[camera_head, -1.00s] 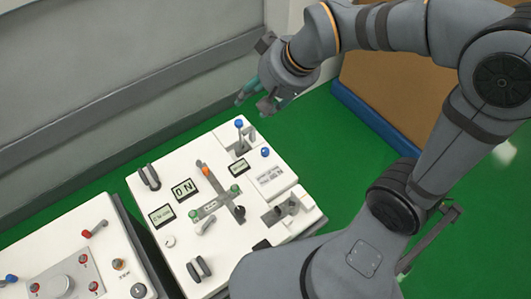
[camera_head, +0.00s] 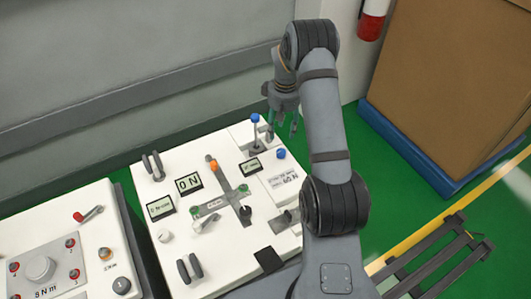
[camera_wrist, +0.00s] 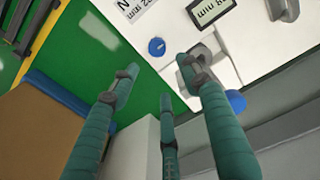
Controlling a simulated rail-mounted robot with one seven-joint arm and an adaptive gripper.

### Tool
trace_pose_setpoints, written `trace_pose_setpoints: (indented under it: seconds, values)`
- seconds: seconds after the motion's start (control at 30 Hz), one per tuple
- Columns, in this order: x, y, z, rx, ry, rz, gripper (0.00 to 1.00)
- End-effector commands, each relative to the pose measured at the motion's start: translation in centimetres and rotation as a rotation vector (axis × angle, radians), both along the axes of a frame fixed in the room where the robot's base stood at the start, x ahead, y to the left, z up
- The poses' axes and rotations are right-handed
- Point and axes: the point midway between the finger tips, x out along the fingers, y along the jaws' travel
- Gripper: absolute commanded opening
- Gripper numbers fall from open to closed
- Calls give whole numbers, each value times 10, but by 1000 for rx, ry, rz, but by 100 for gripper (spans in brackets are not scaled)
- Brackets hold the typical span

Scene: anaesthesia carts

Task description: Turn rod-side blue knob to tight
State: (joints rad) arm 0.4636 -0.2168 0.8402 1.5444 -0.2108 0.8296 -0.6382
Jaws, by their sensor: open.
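Two blue knobs show on the white cart (camera_head: 178,243). One blue ball knob (camera_head: 255,117) tops an upright rod at the cart's back right corner; it also shows in the wrist view (camera_wrist: 236,101), partly behind a finger. A second, low blue knob (camera_head: 281,154) sits on the cart top nearer its right edge, and in the wrist view (camera_wrist: 156,47) it lies clear beyond the fingertips. I cannot tell which way either is turned. My gripper (camera_head: 283,128) hangs just right of the rod knob in the head view. Its teal fingers (camera_wrist: 160,76) are spread and empty.
The cart also carries a display reading 0 N (camera_head: 188,183), an orange knob (camera_head: 213,164) and black handles (camera_head: 188,268). Another cart (camera_head: 97,199) stands at left. A grey wall is behind. A brown box (camera_head: 440,90) on a blue base stands right, with green floor between.

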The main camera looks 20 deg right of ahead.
Motion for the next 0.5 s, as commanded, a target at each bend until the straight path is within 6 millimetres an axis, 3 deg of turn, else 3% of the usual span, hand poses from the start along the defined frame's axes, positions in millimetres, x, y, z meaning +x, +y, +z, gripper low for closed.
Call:
trace_pose_setpoints:
  seconds: [0.23, 0.5]
  values:
    - [-10, 0, 4, -4, 43, 401, 46]
    - [-12, 1, -11, -3, 48, 527, 46]
